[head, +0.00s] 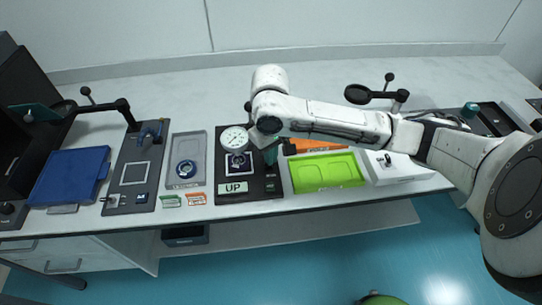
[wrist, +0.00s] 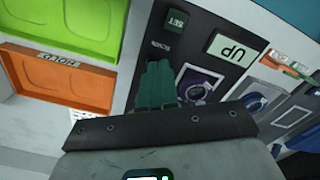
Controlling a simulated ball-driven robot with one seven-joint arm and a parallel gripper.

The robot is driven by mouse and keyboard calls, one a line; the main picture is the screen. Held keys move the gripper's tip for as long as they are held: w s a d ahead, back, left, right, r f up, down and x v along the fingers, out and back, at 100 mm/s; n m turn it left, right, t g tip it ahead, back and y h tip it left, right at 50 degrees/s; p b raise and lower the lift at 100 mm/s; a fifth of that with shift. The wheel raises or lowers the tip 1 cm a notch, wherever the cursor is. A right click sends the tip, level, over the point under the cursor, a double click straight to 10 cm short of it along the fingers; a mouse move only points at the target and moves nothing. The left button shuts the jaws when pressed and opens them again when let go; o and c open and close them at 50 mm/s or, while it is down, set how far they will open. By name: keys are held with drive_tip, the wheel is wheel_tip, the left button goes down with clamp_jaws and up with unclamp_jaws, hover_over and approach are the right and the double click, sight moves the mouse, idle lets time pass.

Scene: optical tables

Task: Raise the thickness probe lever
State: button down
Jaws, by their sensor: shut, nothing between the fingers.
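The thickness probe stands on a black base (head: 262,186) with a round white dial (head: 235,138) at its top. A pale label on its front reads "UP" (head: 236,187); it also shows upside down in the wrist view (wrist: 235,48). I cannot make out the probe lever; my arm and gripper cover the right side of the probe. My gripper (head: 271,157) is at the right side of the dial, pointing down. In the wrist view its green fingers (wrist: 158,80) are together over the black base, with nothing visible between them. Contact cannot be told.
A lime green tray (head: 327,184) and an orange tray (head: 318,144) lie right of the probe. A grey tray (head: 198,143) with a round blue-ringed piece lies left, beside a dark fixture (head: 118,188) and a blue tray (head: 70,176). The back of the table is mostly clear.

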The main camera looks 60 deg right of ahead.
drive_tip(key=r+p, duration=0.2)
drive_tip(key=r, duration=0.1)
drive_tip(key=r+p, duration=0.1)
drive_tip(key=p, duration=0.1)
drive_tip(key=shift+s+a+r, duration=0.3)
drive_tip(key=shift+r, duration=0.1)
idle(0.3)
